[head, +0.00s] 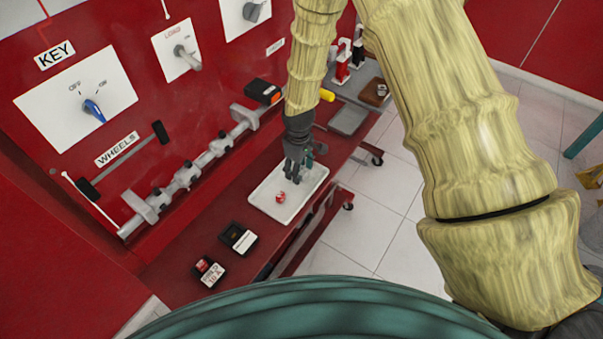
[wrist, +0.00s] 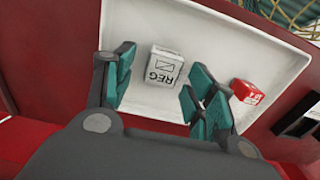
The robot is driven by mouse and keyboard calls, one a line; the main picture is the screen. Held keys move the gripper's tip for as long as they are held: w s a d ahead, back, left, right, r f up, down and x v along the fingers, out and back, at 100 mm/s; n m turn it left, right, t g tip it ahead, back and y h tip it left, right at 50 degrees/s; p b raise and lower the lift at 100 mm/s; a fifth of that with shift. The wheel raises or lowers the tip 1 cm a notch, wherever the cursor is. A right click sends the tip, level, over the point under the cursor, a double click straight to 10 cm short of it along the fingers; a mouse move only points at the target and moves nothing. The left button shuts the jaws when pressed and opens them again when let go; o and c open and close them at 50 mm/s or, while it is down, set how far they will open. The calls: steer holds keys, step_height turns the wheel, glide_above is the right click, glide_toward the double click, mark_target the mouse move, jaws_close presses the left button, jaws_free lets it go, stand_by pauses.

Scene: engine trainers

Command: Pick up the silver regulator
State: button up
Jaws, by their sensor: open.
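The silver regulator is a small light-grey box marked "REG" (wrist: 163,68), lying on a white tray (wrist: 225,30) in the wrist view. My gripper (wrist: 155,85) is open, with its teal finger pads apart on the left and right of the box in that view. I see no clear contact between the pads and the box. In the head view my gripper (head: 294,172) points down over the white tray (head: 268,207), and the regulator is hidden there by the gripper.
A small red box (head: 280,197) lies on the tray beside my gripper; it also shows in the wrist view (wrist: 247,92). Two dark boxes (head: 239,238) (head: 208,271) sit on the red bench nearer me. A grey shaft (head: 190,172) runs along the red panel on the left.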

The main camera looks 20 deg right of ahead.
steer(key=c, duration=1.1)
steer(key=shift+r, duration=0.1)
